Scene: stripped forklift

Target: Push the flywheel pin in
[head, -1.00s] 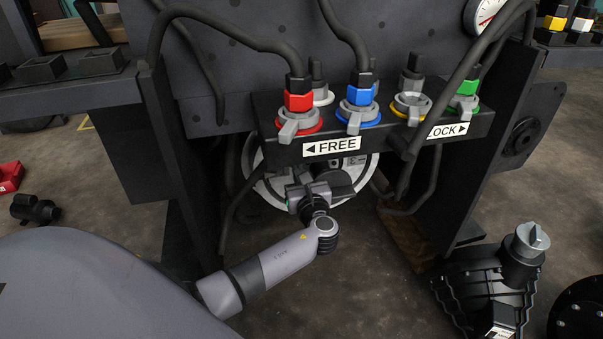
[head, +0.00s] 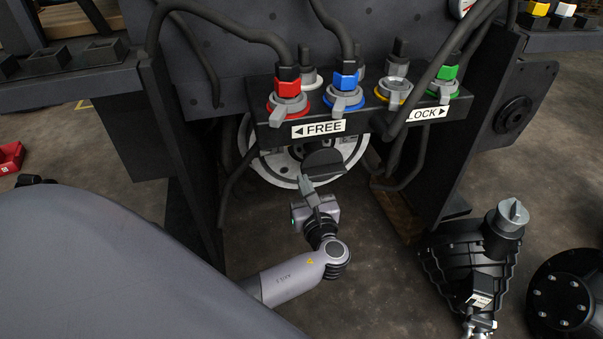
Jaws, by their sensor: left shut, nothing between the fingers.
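The flywheel (head: 284,165) is a pale metal disc with a dark centre, standing upright in the recess under the valve bar. A black half-round piece (head: 325,162) sits in front of its middle. I cannot make out the flywheel pin for certain. My left gripper (head: 306,183) comes up from below and stands in front of the flywheel's lower edge, below the black piece. It is shut and empty. I cannot tell whether its tips touch the disc. My right gripper does not show clearly anywhere in the head view.
A black valve bar (head: 378,118) with red, blue, yellow and green couplings and FREE and LOCK labels overhangs the flywheel. Hoses hang around it. Dark side plates (head: 180,130) flank the recess. A black ribbed housing (head: 455,262) and a round black part (head: 560,300) stand at right.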

